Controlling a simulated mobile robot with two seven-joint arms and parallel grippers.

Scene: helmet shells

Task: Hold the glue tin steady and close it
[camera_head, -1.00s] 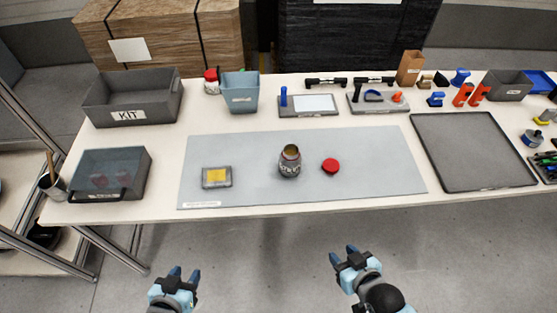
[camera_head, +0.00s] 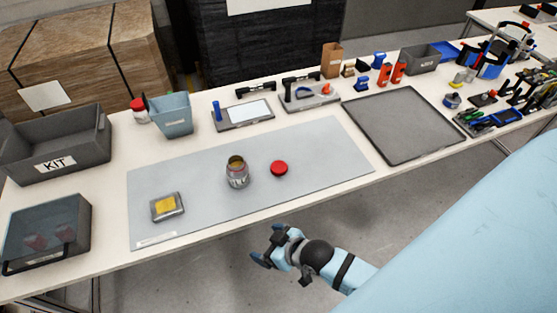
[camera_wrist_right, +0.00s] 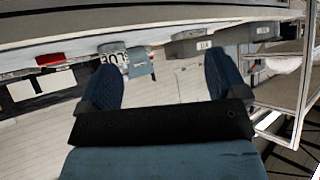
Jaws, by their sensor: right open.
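The glue tin (camera_head: 237,173) stands upright and open-topped on the grey mat, with a label on its side. Its red lid (camera_head: 280,168) lies on the mat just right of it, apart from it. My right gripper (camera_head: 265,256) is open and empty in front of the table, below and nearer than the tin. My left gripper is not in view.
The grey mat (camera_head: 310,145) also holds a small yellow-topped block (camera_head: 167,206). A KIT box (camera_head: 55,150) and a lidded box (camera_head: 45,235) are at left. A blue bin (camera_head: 170,118) stands behind, and an empty dark tray (camera_head: 405,125) lies right. The mat around the tin is mostly clear.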

